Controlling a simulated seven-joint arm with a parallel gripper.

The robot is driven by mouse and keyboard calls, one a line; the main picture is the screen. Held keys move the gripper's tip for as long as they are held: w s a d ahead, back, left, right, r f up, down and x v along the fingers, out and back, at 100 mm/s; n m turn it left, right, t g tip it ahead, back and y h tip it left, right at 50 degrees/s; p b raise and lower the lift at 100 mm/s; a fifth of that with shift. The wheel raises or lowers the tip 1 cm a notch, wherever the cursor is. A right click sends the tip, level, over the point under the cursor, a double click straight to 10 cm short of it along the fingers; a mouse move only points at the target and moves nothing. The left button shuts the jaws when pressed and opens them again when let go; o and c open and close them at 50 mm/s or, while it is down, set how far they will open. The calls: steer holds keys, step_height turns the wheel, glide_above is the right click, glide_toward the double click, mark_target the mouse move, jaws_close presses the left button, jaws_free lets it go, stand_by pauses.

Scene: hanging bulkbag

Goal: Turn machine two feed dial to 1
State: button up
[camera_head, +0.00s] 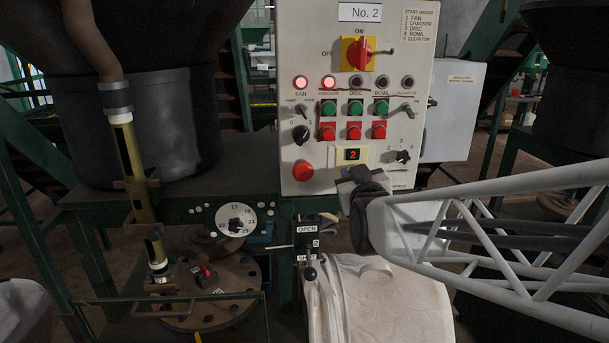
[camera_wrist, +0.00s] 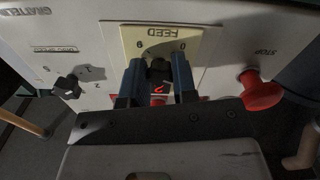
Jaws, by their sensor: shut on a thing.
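The No. 2 control panel (camera_head: 320,110) is in front of me. Its small feed display (camera_head: 352,155) glows with a red 2. My gripper (camera_head: 353,180) is just below that display, at the lower part of the panel. In the wrist view, my gripper's two dark fingers (camera_wrist: 158,66) are shut on a dark feed dial (camera_wrist: 158,75), in front of the cream FEED plate (camera_wrist: 165,38). The red digit also shows between the fingers. In the head view the dial is hidden behind my gripper, and its pointer is hard to read.
A red mushroom button (camera_head: 303,172) is left of the gripper, and a black numbered knob (camera_head: 403,157) is right of it. Above are green and red push buttons and the yellow-and-red main switch (camera_head: 358,53). A white bag (camera_head: 375,300) hangs below; an OPEN lever (camera_head: 309,270) stands beside it.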

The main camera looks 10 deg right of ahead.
steer(key=o, duration=0.9)
steer(key=shift+s, duration=0.15)
steer(key=shift+s, duration=3.75)
